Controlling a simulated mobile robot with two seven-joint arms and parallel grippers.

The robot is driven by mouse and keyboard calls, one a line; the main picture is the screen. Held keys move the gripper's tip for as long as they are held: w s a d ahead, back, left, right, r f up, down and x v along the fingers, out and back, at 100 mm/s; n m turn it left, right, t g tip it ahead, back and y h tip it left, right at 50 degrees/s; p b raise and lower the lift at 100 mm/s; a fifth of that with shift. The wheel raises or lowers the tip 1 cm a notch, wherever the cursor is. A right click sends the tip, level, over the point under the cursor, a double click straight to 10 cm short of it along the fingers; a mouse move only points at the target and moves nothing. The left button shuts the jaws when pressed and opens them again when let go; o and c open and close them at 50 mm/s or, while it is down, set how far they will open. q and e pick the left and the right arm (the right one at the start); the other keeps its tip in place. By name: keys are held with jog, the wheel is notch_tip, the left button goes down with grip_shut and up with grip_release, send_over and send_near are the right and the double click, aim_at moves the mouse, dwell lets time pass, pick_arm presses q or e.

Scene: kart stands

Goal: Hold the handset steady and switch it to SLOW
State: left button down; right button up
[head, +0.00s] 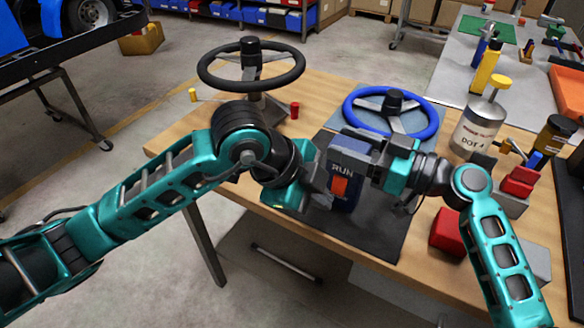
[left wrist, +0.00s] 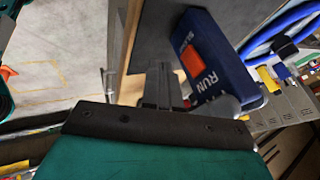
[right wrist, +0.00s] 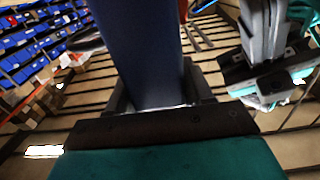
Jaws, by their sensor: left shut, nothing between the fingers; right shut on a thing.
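The handset (head: 350,192) is a dark blue box with a RUN label and an orange-red switch (head: 339,187). It stands above the dark mat, held by my right gripper (head: 362,158). In the right wrist view the handset (right wrist: 146,50) sits between the fingers. The left wrist view shows the handset (left wrist: 222,58) tilted, with the switch (left wrist: 190,60) between the SLOW and RUN labels. My left gripper (head: 322,184) is shut and empty, its tips close to the switch face; contact is unclear. Its closed fingers (left wrist: 161,82) show beside the handset. Which way the switch is pressed is unclear.
A blue steering wheel (head: 428,128) and a black steering wheel (head: 222,82) stand behind the arms. The dark mat (head: 385,235) lies below. A DOT 4 can (head: 478,130) and a red block (head: 446,232) are at the right. A small red cylinder (head: 295,110) stands near the black wheel.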

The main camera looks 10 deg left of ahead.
aim_at(339, 186)
pick_arm(q)
jog(key=v, duration=1)
jog(key=shift+s+f, duration=0.25)
jog(key=shift+f, duration=0.3)
jog(key=x, duration=0.4)
jog(key=w+x, duration=0.1)
jog(key=x, duration=0.2)
jog(key=w+x, duration=0.1)
jog(key=x, duration=0.3)
jog(key=shift+w+d+r, duration=0.1)
jog(key=shift+w+d, duration=0.05)
jog(key=shift+w, duration=0.05)
jog(key=shift+w+d, duration=0.15)
jog(key=shift+w, duration=0.4)
